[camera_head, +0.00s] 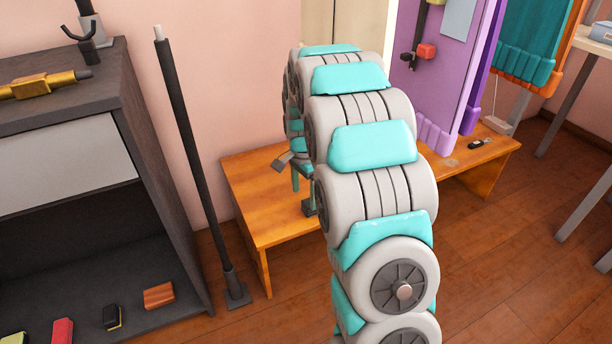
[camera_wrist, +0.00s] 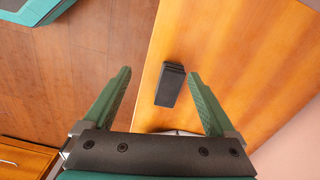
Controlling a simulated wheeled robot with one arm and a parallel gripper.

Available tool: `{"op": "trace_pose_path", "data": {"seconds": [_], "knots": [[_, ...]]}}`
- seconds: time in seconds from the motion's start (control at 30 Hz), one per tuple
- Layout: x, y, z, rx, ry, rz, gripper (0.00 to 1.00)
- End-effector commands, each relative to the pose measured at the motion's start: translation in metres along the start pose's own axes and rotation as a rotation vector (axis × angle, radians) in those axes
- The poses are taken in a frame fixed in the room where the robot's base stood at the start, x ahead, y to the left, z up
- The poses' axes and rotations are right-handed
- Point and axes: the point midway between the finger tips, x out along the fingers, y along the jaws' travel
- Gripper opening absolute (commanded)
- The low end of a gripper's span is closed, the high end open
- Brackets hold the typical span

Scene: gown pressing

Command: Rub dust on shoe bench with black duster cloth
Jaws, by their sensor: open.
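The shoe bench (camera_head: 250,185) is a low orange wooden bench along the pink wall; its middle is hidden behind my arm. In the wrist view, the bench top (camera_wrist: 235,60) carries a small black folded-looking piece (camera_wrist: 170,86), which appears to be the black duster cloth. My gripper (camera_wrist: 159,73) has its two green fingers spread wide, with the black piece between them in the picture and nothing visibly gripped. In the head view, my gripper (camera_head: 302,187) is partly hidden behind my arm, over the bench's left part. A faint grey patch (camera_head: 449,163), possibly dust, shows on the bench's right part.
A dark shelf unit (camera_head: 130,110) stands left, with small blocks on its lower shelf. A dark pole (camera_head: 192,150) stands between it and the bench. A purple hanging panel (camera_head: 440,70) hangs over the bench's right part, near a small black item (camera_head: 478,144).

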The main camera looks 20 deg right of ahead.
Motion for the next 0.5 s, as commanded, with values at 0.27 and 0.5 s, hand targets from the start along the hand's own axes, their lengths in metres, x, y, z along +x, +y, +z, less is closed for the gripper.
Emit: {"op": "trace_pose_path", "data": {"seconds": [0.27,0.5], "knots": [[0.012,-0.026,-0.025,0.138,0.003,-0.014,0.91],[0.026,-0.027,-0.026,0.145,0.003,-0.014,0.91]]}}
